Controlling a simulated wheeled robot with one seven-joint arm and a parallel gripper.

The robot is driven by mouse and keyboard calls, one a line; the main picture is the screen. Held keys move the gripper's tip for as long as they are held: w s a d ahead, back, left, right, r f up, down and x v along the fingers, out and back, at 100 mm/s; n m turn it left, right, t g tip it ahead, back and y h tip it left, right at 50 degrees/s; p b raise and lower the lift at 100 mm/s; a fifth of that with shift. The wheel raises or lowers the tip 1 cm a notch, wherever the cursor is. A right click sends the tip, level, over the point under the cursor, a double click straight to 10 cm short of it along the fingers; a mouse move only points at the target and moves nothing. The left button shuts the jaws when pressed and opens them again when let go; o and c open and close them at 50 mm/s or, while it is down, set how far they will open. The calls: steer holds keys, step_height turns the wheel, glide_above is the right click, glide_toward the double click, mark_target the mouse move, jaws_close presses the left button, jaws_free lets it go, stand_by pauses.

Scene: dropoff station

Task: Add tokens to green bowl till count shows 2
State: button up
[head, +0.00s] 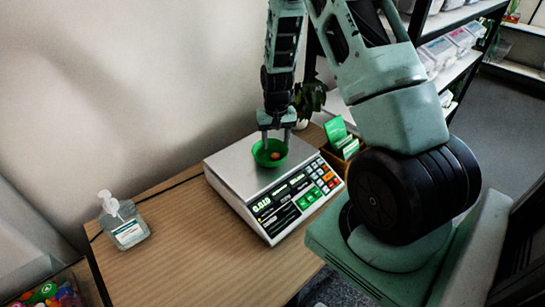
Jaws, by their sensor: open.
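The green bowl (258,158) sits upright on the metal plate of a counting scale (226,172). A small orange token (275,156) lies inside the bowl; whether others lie under it I cannot tell. The scale's display is lit green, but its digits are too small to read surely. My gripper (276,139) points down directly over the bowl, its two fingers apart at the bowl's rim height or just above. Nothing shows between the fingers. Whether the fingers touch the bowl I cannot tell. Several mixed-colour tokens (48,296) lie in a container at the lower left corner.
A hand sanitizer bottle (126,222) stands on the wooden table (190,262) left of the scale. The table's front left is clear.

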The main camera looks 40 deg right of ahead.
step_height(320, 180, up, 16)
steer(key=b, duration=0.2)
steer(key=shift+r, duration=0.25)
steer(key=s+a+r+n+y, duration=0.1)
steer(key=s+a+n, duration=0.2)
steer(key=a, duration=0.9)
steer(key=s+a+r+n, duration=0.1)
steer(key=s+a+n, duration=0.25)
steer(key=a, duration=0.85)
steer(key=s+a+n, duration=0.4)
steer(key=s+a, duration=0.2)
steer(key=s, duration=0.2)
steer(key=s+a+f+n, duration=0.1)
steer(key=s+a+n, duration=0.3)
steer(key=s, duration=0.5)
steer(key=shift+a+f, duration=0.15)
steer(key=shift+a, duration=1.05)
